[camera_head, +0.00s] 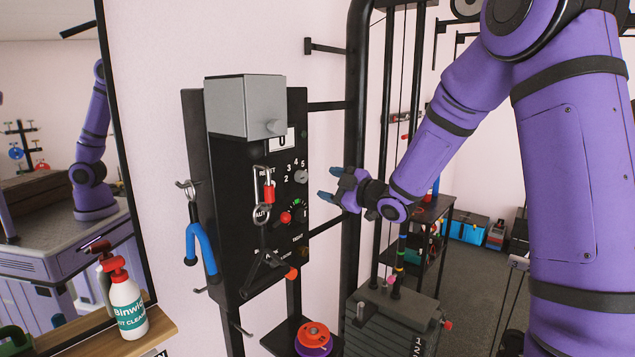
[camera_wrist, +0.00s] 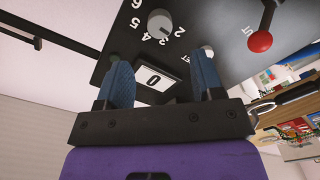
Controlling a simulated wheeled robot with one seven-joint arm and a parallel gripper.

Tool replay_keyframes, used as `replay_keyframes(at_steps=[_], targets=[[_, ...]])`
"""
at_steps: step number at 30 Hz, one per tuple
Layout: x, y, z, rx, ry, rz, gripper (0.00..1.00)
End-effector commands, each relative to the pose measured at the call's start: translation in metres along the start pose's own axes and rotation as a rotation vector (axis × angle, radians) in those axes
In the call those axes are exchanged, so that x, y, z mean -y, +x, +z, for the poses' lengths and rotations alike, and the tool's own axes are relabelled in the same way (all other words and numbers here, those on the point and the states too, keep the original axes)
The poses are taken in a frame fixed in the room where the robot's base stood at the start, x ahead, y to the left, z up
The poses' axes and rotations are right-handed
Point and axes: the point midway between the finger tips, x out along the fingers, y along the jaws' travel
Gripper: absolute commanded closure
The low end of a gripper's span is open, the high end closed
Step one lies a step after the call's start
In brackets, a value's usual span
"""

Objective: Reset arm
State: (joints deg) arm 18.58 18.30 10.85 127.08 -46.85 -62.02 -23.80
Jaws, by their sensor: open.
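My purple arm reaches in from the right in the head view. My gripper (camera_head: 338,199) is open and empty, with blue fingertips, in front of the black control panel (camera_head: 228,170) and to the right of its knobs. In the wrist view my gripper (camera_wrist: 162,82) shows its two blue fingers apart. Between and beyond them is the white counter display (camera_wrist: 154,79) reading 0. A grey knob (camera_wrist: 160,23) with numbers around it and a red ball-ended lever (camera_wrist: 260,42) are also on the panel. I cannot see the fingers touching anything.
A grey box (camera_head: 235,106) tops the panel. A black weight machine frame (camera_head: 357,100) stands close behind my gripper. A spray bottle (camera_head: 127,305) stands on a wooden shelf, lower left.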

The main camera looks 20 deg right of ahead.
Motion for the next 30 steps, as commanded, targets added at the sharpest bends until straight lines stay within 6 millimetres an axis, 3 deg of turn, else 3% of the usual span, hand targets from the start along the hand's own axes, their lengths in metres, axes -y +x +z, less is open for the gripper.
replay_keyframes(at_steps=[6,23,30], targets=[[0.0,-0.017,0.0,0.0,0.001,0.0,0.39],[-0.001,-0.019,-0.001,0.01,0.001,0.0,0.39],[-0.016,-0.036,-0.02,0.204,0.025,0.02,0.39]])
